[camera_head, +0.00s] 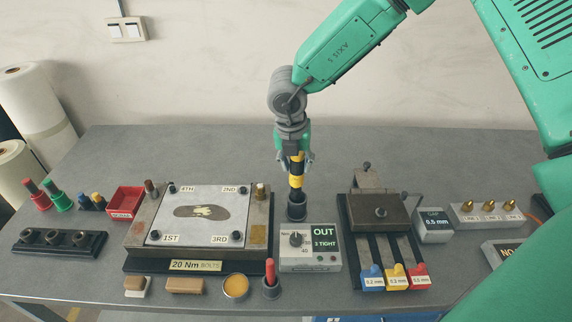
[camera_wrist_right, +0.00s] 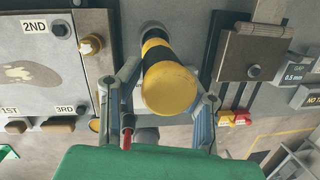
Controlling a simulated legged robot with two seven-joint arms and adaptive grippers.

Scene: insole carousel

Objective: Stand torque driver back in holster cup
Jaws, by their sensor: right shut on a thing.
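The torque driver (camera_head: 296,172) is a yellow and black banded tool, held upright. My right gripper (camera_head: 296,160) is shut on it, with fingers on both sides of its handle. In the right wrist view the yellow driver end (camera_wrist_right: 168,92) points at the camera, between the fingertips of the gripper (camera_wrist_right: 165,100). The dark round holster cup (camera_head: 297,207) is directly below the driver, behind the grey control box. The driver's lower end meets or enters the cup's mouth; I cannot tell how deep it is. My left gripper is not in view.
The control box (camera_head: 311,250) reading "OUT" stands just in front of the cup. The bolted plate fixture (camera_head: 198,262) is at left, and the dark slide fixture (camera_head: 345,240) at right. A red-handled tool (camera_head: 270,272) stands in front. The table behind the cup is clear.

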